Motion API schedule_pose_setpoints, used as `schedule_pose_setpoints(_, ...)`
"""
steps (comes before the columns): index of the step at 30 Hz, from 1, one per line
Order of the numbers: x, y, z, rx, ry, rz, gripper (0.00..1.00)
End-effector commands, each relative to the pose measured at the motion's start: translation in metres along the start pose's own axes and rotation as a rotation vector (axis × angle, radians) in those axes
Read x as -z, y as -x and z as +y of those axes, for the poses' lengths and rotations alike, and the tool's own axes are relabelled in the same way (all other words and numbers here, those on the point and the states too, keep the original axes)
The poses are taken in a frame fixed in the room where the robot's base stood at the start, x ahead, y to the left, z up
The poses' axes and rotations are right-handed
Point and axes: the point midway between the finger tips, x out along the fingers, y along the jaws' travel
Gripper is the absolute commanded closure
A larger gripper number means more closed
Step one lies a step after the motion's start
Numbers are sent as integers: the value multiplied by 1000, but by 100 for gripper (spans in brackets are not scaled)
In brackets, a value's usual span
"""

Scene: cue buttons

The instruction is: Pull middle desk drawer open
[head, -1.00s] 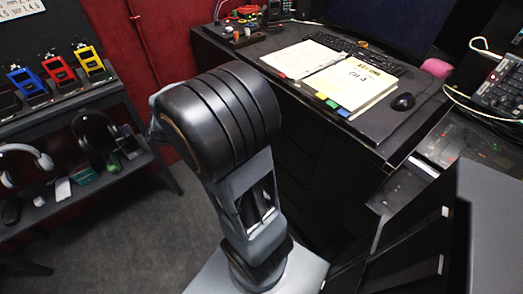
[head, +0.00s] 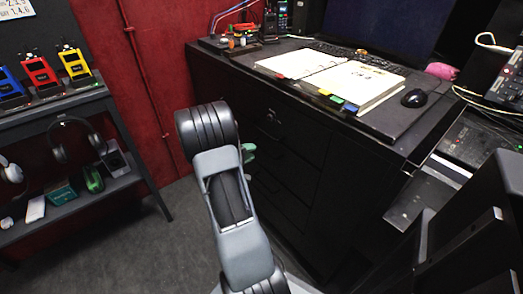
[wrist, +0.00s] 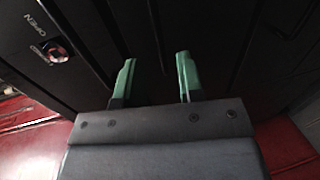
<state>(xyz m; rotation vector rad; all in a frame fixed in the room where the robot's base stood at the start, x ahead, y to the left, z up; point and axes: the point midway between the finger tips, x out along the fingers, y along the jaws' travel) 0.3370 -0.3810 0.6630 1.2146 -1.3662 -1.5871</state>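The black desk (head: 340,190) stands at the right with a stack of dark drawers below its top. The middle drawer front (head: 290,170) looks flush with the others; its edges are hard to make out. A small handle shows on the upper drawer. My gripper (head: 248,152) is beside the drawer fronts, mostly hidden behind my arm. In the wrist view, my gripper's green fingers (wrist: 157,78) are apart with nothing between them, facing dark panels. A round lock (wrist: 57,52) marked "OPEN" is to their left. Whether the fingers touch the front cannot be told.
On the desk top are an open binder (head: 355,85), a black mouse (head: 414,98) and a keyboard. A shelf (head: 70,110) with headphones and colored devices stands at the left by the red wall (head: 150,80). The grey floor (head: 150,240) between them is clear.

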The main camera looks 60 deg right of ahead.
Motion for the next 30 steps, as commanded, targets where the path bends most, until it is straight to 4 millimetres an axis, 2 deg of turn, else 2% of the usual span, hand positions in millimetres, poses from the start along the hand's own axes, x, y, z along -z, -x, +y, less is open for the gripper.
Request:
schedule_pose_setpoints(1,-1,-11,-1,0,-1,-3,65)
schedule_pose_setpoints(6,-1,-36,-1,0,0,-2,65)
schedule_pose_setpoints(12,0,-54,0,0,1,-1,65)
schedule_pose_setpoints(25,0,-60,0,1,1,1,65)
schedule_pose_setpoints(30,0,-60,0,1,1,1,80)
